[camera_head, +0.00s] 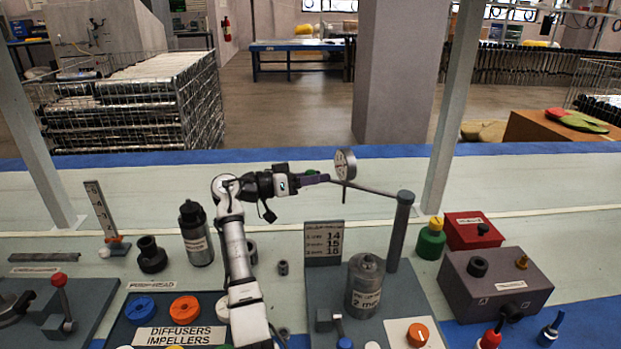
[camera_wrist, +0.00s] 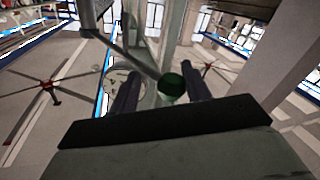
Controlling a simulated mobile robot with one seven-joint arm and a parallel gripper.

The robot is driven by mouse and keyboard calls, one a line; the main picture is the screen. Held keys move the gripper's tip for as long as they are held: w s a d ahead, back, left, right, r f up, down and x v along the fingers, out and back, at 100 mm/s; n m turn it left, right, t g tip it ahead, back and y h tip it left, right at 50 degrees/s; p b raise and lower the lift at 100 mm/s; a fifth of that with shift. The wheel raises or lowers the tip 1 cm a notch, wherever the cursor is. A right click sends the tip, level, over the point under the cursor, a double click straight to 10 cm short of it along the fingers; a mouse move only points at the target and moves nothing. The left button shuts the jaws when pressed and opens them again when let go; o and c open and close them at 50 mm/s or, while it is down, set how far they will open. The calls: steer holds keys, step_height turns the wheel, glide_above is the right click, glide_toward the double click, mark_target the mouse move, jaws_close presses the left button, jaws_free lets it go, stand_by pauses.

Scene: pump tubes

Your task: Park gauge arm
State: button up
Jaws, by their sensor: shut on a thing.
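The gauge arm (camera_head: 370,190) is a thin dark rod. It runs left from near the top of a grey post (camera_head: 400,232) to a round dial gauge (camera_head: 345,164) with a dark stem below it. My gripper (camera_head: 326,178) comes from the left and is shut on the free end of the gauge arm at the gauge, well above the bench. In the wrist view the rod (camera_wrist: 130,61) slants down to a green-topped cylinder (camera_wrist: 172,86) between my fingers (camera_wrist: 160,92). The exact contact is too small to make out.
Below the arm stand a metal cylinder (camera_head: 365,285) and a number plate (camera_head: 323,243). A green canister (camera_head: 431,240), a red box (camera_head: 473,230) and a purple-grey box (camera_head: 495,284) stand to the right. A pale upright (camera_head: 452,110) rises behind the post. The bench's back strip is mostly clear.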

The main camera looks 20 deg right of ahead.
steer(key=o, duration=0.9)
steer(key=shift+w+d+r, duration=0.2)
steer(key=shift+d+r, duration=0.15)
steer(key=shift+d, duration=0.35)
steer(key=shift+d+f, duration=0.25)
steer(key=shift+d, duration=0.2)
steer(key=shift+a+f, duration=0.1)
steer(key=a+b, duration=0.1)
steer(key=a, duration=1.3)
steer(key=shift+w+a+r, duration=0.2)
steer(key=shift+w, duration=0.05)
steer(key=shift+c, duration=0.2)
